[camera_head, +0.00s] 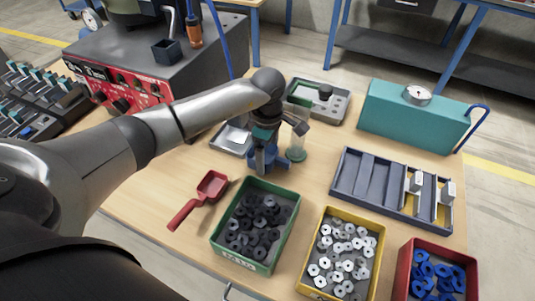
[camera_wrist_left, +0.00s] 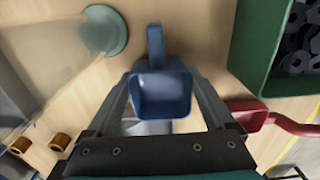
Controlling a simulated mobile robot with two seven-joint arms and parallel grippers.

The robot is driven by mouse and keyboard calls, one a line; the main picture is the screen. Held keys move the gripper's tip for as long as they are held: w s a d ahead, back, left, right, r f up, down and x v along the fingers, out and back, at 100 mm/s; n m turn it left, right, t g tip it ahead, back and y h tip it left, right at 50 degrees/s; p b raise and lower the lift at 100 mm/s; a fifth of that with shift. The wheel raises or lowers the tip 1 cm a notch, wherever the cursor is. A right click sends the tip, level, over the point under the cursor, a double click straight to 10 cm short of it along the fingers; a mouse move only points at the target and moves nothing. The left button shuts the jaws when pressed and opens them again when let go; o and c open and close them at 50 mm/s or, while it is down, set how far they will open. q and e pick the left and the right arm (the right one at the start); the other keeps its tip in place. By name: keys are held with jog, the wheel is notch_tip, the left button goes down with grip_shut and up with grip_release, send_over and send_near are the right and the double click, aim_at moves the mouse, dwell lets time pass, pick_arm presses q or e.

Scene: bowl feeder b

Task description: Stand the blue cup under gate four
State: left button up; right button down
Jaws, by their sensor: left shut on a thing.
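The blue cup (camera_head: 268,160) has a square open mouth and a short handle, which shows best in the left wrist view (camera_wrist_left: 160,92). My left gripper (camera_head: 265,147) is shut on it, with a finger on either side of the cup. It is over the table's middle, behind the green bin; I cannot tell whether its base touches the table. The gates appear to be on the grey laned rack (camera_head: 348,190) at the right. No gate number is readable. My right gripper is not in view.
A clear cylinder with a green base (camera_head: 297,153) stands close behind the cup. A green bin of dark nuts (camera_head: 286,222), a yellow bin (camera_head: 376,240), a red bin (camera_head: 401,270) and a red scoop (camera_head: 210,184) stand nearby. A teal box (camera_head: 400,115) stands behind the rack.

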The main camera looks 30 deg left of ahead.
pick_arm(q)
jog(key=shift+f, duration=0.15)
jog(key=o, duration=1.3)
